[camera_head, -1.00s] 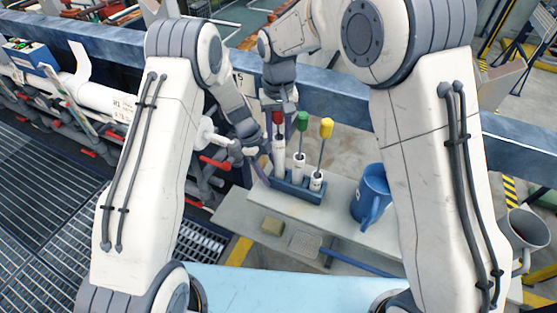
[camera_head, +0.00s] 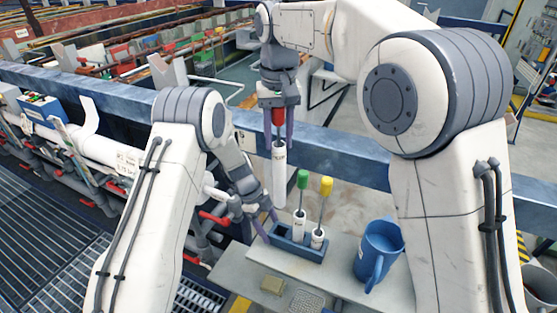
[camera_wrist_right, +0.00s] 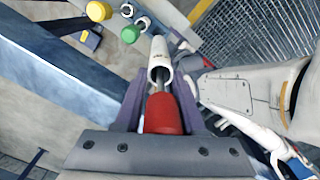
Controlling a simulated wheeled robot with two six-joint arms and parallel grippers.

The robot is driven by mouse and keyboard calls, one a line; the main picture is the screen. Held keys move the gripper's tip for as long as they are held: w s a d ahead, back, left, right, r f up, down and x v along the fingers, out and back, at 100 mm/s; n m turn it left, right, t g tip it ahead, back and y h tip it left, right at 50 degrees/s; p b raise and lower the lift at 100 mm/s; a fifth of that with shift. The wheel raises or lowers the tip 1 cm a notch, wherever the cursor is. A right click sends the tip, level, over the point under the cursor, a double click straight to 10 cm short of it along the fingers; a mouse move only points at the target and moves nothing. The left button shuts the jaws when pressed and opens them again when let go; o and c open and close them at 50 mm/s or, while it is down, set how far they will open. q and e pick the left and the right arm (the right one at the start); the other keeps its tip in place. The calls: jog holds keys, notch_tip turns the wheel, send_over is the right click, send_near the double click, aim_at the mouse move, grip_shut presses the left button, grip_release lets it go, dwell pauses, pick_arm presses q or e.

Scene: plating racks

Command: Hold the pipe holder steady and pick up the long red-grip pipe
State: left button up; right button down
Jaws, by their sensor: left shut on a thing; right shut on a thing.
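The long red-grip pipe (camera_head: 279,175) hangs upright, its white lower end just above the left end of the blue pipe holder (camera_head: 311,253). My right gripper (camera_head: 278,118) is shut on its red grip, which also shows in the right wrist view (camera_wrist_right: 165,113) between the purple fingers. My left gripper (camera_head: 266,222) is shut on the left end of the holder. The holder stands on a grey bench. A green-grip pipe (camera_head: 301,205) and a yellow-grip pipe (camera_head: 322,210) stand in it. The holder's left slot looks empty.
A blue mug (camera_head: 379,252) stands on the bench (camera_head: 345,271) right of the holder. A small tan block (camera_head: 272,286) lies in front of it. A blue-grey beam (camera_head: 335,146) runs behind the pipes.

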pick_arm(q)
jog(key=shift+s+f, duration=0.15)
jog(key=shift+f, duration=0.05)
pick_arm(e)
jog(key=shift+r, duration=1.2)
pick_arm(q)
jog(key=o, duration=1.4)
jog(key=shift+o, duration=0.2)
jog(key=shift+r, duration=0.15)
